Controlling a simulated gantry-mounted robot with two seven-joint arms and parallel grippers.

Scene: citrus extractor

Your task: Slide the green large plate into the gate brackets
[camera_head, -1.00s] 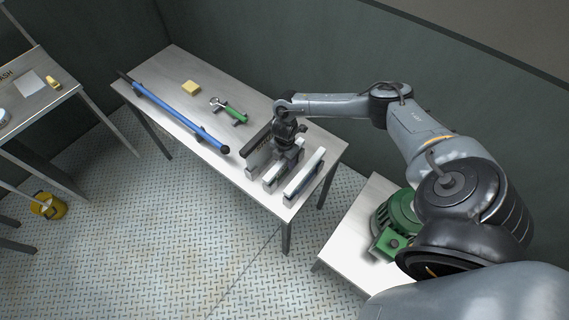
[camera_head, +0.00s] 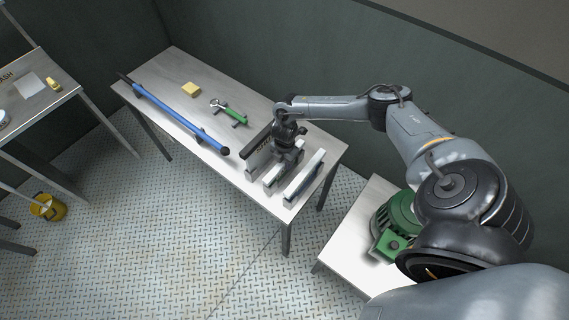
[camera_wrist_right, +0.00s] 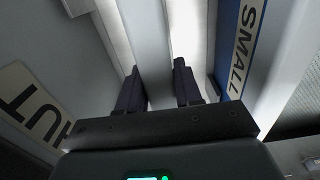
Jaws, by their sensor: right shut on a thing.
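My right gripper (camera_head: 288,160) reaches down onto the middle one of three upright pale slabs at the right end of the long table. In the right wrist view the gripper (camera_wrist_right: 158,82) has a grey plate (camera_wrist_right: 152,40) between its two dark fingers. I see no green on this plate, so I cannot tell its colour name or size. A slab with a blue strip marked "SMALL" (camera_wrist_right: 241,48) is beside the right finger. I cannot make out the gate brackets. My left gripper is not in view.
A green machine (camera_head: 395,222) stands on a low white table at the right. On the long table (camera_head: 163,72) lie a blue bar (camera_head: 180,118), a green-handled tool (camera_head: 236,117) and a yellow block (camera_head: 191,89). A yellow bucket (camera_head: 47,207) is on the floor.

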